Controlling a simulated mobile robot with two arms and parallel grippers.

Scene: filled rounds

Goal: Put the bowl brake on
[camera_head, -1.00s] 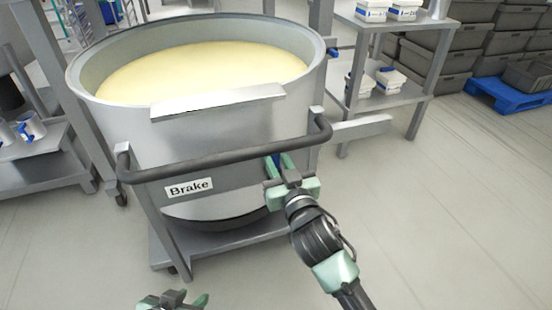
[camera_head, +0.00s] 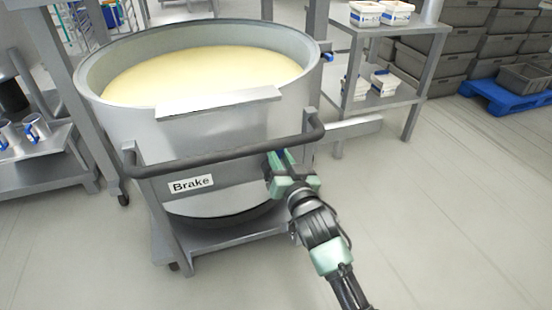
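The steel bowl (camera_head: 125,125) is large and round, holds pale yellow dough and stands on a wheeled frame. A dark push bar (camera_head: 225,152) runs across its front. A white label (camera_head: 191,183) reading "Brake" is on the panel below the bar. A small blue part (camera_head: 281,152), seemingly the brake lever, shows just under the bar, right of the label. My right gripper (camera_head: 281,162) is at this blue part and hides most of it. I cannot tell whether its fingers are closed on it. My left gripper is out of view.
A steel shelf table (camera_head: 420,32) with white tubs stands behind right. Grey crates (camera_head: 480,50) and a blue pallet (camera_head: 505,97) are farther right. A steel bench (camera_head: 45,170) with metal jugs is at the left. The floor (camera_head: 450,210) at right is clear.

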